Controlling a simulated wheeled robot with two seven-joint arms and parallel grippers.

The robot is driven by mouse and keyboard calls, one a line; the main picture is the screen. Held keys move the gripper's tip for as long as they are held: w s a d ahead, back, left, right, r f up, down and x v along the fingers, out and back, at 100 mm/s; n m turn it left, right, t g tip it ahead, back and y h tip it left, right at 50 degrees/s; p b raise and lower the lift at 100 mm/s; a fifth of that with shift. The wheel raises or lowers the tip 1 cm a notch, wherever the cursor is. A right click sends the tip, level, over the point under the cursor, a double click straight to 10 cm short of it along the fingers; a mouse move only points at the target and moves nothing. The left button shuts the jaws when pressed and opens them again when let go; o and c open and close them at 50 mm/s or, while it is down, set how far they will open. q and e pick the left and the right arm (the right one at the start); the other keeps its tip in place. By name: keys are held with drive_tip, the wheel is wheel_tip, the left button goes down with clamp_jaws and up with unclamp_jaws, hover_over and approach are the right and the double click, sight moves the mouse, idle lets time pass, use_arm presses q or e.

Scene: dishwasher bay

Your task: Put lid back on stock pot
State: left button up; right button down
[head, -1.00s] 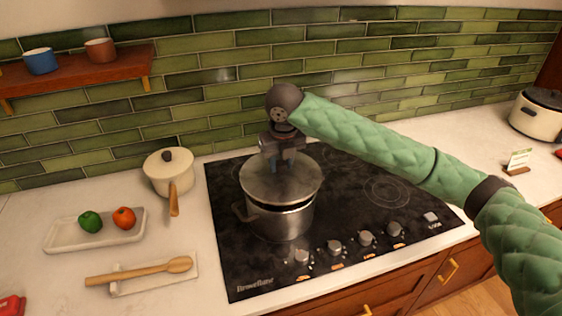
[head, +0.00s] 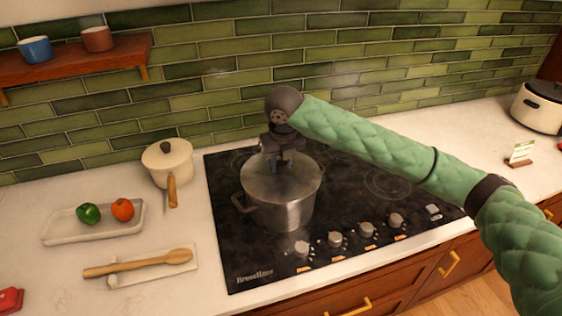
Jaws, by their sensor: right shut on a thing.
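The steel stock pot (head: 285,215) stands on the left part of the black cooktop, with a side handle at its left. The round steel lid (head: 265,187) lies level over the pot's mouth, and no gap shows between lid and rim. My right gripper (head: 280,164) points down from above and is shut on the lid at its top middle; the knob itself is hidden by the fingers. My left gripper is not in view.
A cream saucepan (head: 168,166) with a wooden handle stands left of the cooktop (head: 225,255). A tray (head: 60,236) with two vegetables and a wooden spoon (head: 140,264) on a rest lie further left. Control knobs (head: 335,239) line the cooktop's front.

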idle(0.5)
drive_tip(key=shift+r+p, duration=0.1)
drive_tip(key=shift+p, duration=0.5)
idle(0.6)
drive_tip(key=shift+f+p, duration=0.2)
drive_tip(key=shift+p, duration=0.65)
idle(1.4)
drive_tip(key=shift+w, duration=0.1)
drive_tip(key=shift+c, duration=2.3)
unclamp_jaws()
drive_tip(key=shift+r, duration=0.1)
